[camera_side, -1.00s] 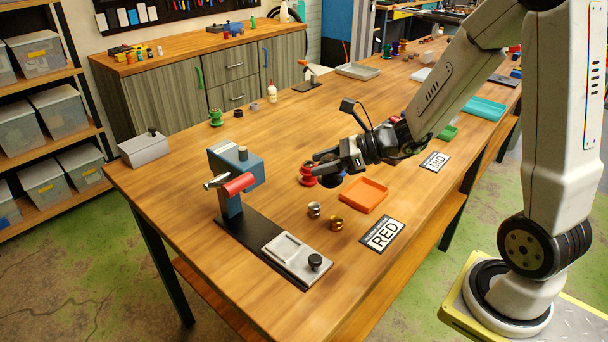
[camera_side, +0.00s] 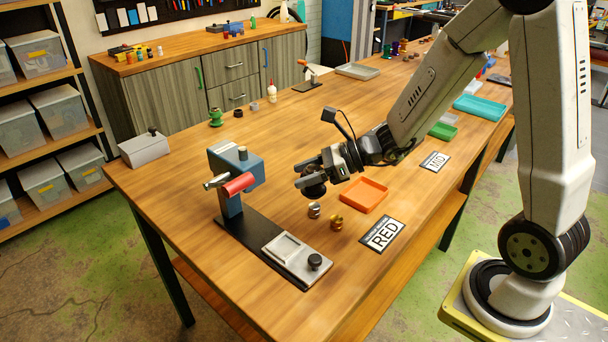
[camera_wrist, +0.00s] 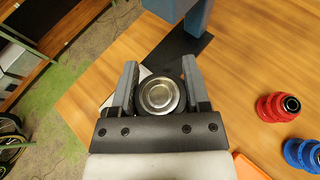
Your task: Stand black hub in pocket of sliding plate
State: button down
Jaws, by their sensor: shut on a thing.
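My gripper (camera_side: 311,176) is shut on the black hub (camera_side: 315,189) and holds it above the table, behind the small metal parts. In the wrist view the hub (camera_wrist: 160,95) sits between both fingers, with its round silvery end facing the camera. The silver sliding plate (camera_side: 272,246) lies on a black base in front of the blue press, left of and nearer than my gripper. Its recessed pocket (camera_side: 287,249) looks empty. In the wrist view the plate is mostly hidden behind the hub and fingers.
The blue press (camera_side: 229,180) with a red handle stands left of my gripper. An orange tray (camera_side: 363,196) is to the right. Red (camera_wrist: 277,106) and blue (camera_wrist: 305,153) hubs show in the wrist view.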

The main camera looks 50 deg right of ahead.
jog(key=a+f+n+g+y, duration=0.1)
jog(key=a+n+g+y, duration=0.1)
jog(key=a, duration=0.6)
jog(key=shift+a+f, duration=0.25)
jog(key=shift+w+f, duration=0.1)
send_over(278, 249)
jog(key=shift+f, duration=2.15)
jog(key=shift+f, duration=1.75)
jog(key=shift+f, duration=0.15)
jog(key=shift+c, duration=0.3)
grip_release()
